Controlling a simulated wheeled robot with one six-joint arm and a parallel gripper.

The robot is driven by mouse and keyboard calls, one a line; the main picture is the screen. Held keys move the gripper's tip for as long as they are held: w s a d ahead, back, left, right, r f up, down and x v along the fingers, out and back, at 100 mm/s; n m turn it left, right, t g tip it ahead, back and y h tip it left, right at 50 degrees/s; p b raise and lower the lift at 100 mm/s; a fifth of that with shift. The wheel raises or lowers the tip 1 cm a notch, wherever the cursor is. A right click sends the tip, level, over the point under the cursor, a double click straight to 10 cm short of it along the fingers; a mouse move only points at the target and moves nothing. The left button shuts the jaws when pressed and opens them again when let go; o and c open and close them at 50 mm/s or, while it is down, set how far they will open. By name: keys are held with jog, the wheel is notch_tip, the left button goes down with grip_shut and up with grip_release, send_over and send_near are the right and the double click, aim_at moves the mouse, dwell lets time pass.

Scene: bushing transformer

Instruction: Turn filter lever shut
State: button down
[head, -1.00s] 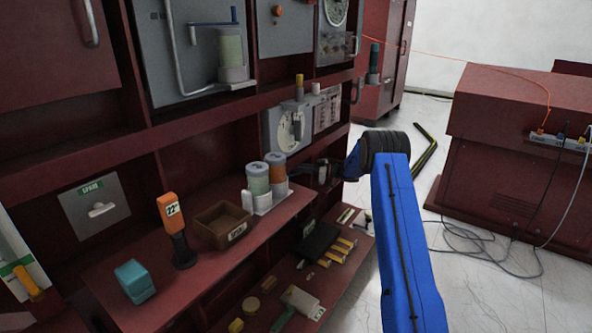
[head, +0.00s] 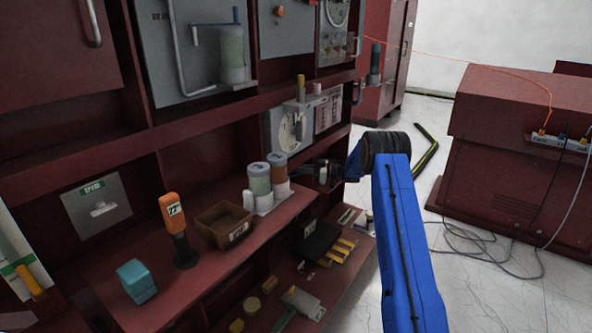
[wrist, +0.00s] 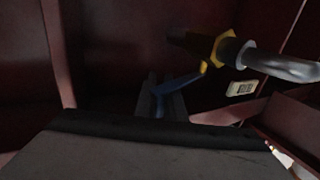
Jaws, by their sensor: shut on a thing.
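In the wrist view, a blue lever (wrist: 180,84) slants down and left from a yellow valve body (wrist: 220,50) on a grey metal pipe (wrist: 280,66). My gripper (wrist: 160,104) has its dark fingers around the lower end of the blue lever and is shut on it. The wrist housing covers the lower part of that view, and the picture is dark. In the head view, my gripper (head: 326,173) reaches into the dark red cabinet below the dial panel. The lever and valve cannot be made out there.
A shelf left of my gripper holds two capped cylinders (head: 268,178), a brown bin (head: 224,224), an orange handheld device (head: 174,222) and a teal block (head: 136,281). A lower shelf holds a black case (head: 317,243) and small parts. Cables (head: 480,245) lie on the floor at right.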

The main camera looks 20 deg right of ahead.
jog(key=shift+a, duration=0.5)
jog(key=c, duration=1.8)
grip_release()
jog(key=shift+a, duration=0.2)
jog(key=shift+c, duration=0.2)
jog(key=v, duration=1.7)
jog(key=shift+d, duration=0.4)
jog(key=shift+s, duration=0.1)
